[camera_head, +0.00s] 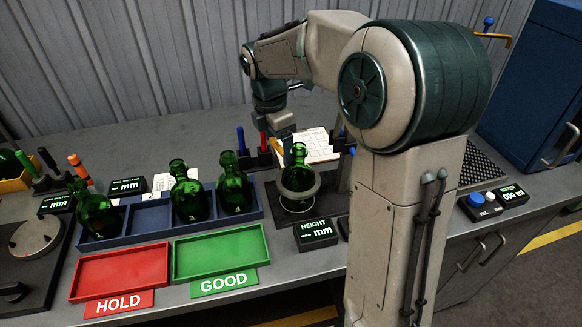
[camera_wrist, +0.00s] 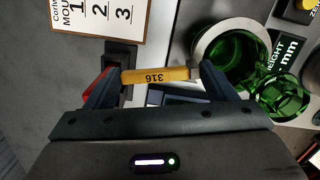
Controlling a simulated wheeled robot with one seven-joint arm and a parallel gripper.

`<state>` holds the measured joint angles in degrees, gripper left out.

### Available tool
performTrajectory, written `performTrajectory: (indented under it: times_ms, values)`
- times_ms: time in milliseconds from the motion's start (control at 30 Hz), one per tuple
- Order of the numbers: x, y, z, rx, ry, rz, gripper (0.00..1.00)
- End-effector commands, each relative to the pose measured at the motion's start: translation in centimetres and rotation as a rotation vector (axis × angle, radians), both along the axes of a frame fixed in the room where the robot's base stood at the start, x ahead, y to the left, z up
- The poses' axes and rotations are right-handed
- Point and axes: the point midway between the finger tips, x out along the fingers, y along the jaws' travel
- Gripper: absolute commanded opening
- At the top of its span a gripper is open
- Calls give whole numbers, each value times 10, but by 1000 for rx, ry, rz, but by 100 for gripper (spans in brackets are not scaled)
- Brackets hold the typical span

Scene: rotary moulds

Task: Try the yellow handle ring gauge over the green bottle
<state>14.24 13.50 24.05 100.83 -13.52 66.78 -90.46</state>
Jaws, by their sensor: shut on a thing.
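The ring gauge has a grey metal ring (camera_head: 318,186) and a yellow handle marked 316 (camera_wrist: 155,76). My gripper (camera_wrist: 160,80) is shut on the handle, one finger at each side. A green bottle (camera_head: 299,155) stands upright on the dark height station. In the head view the ring appears around the bottle's body, with the neck rising through it. The wrist view shows the ring (camera_wrist: 203,46) around green glass (camera_wrist: 235,58). Whether ring and glass touch is unclear. My gripper (camera_head: 280,137) is partly hidden in the head view, behind and left of the bottle.
A blue rack (camera_head: 150,221) holds several green bottles at the left. The red HOLD tray (camera_head: 120,272) and green GOOD tray (camera_head: 220,252) are empty in front. A HEIGHT display (camera_head: 316,233) stands before the station. Coloured-handled gauges (camera_head: 241,142) stand behind.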

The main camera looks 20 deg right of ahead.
Motion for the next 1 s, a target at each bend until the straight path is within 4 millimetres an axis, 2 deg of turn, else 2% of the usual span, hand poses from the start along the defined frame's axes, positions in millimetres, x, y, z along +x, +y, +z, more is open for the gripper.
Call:
performTrajectory:
  times_ms: [433, 1000]
  values:
    - [-1, 1, 1, 1, 3, 0, 50]
    - [0, 0, 37, 0, 1, 1, 50]
